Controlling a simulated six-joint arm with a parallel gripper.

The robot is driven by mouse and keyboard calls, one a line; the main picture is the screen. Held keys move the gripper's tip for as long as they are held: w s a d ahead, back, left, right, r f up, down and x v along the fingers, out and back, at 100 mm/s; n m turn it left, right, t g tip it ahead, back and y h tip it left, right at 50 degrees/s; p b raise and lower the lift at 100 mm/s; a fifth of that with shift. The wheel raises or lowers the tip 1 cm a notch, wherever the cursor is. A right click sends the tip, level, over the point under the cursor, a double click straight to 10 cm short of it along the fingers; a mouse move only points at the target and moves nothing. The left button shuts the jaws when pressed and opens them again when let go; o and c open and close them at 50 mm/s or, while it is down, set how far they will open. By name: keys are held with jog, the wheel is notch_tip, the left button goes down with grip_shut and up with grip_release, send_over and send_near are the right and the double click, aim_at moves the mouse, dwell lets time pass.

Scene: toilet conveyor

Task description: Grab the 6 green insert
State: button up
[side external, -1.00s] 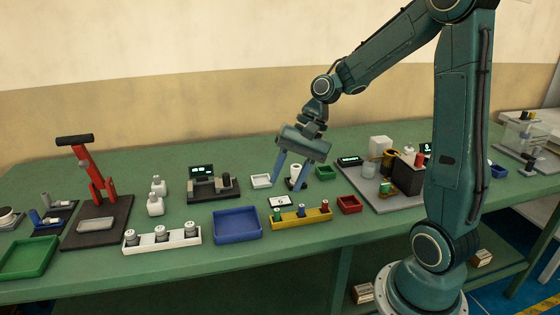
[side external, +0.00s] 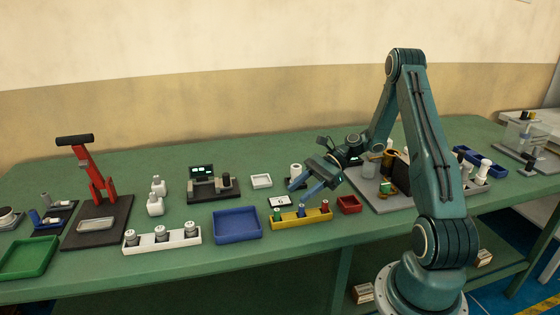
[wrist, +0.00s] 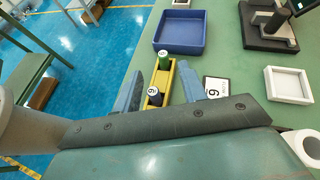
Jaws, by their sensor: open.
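A green insert (side external: 277,213) stands upright at the left end of a yellow holder (side external: 290,222). It also shows in the wrist view (wrist: 164,63), with a marked white top. A blue insert (side external: 301,209) stands in the holder's middle and a red insert (side external: 324,206) at its right end. In the wrist view the blue insert (wrist: 154,97) lies between the fingers, and the red one is hidden. My gripper (side external: 301,192) is open and empty, tilted above the holder, its fingers (wrist: 160,84) on either side of it in the wrist view.
A white card with a digit (side external: 280,202) lies behind the holder. A blue tray (side external: 238,238) sits left of it and a red tray (side external: 349,204) right of it. A white roll (side external: 296,169) stands close behind my gripper. The table in front of the holder is clear.

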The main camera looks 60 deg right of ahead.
aim_at(284, 216)
jog(key=shift+s+d+f+m+t, duration=0.2)
jog(key=shift+d+f+m+t, duration=0.2)
jog(key=shift+d+f+m, duration=0.15)
jog(key=shift+x, duration=3.8)
jog(key=shift+r, duration=0.1)
grip_shut()
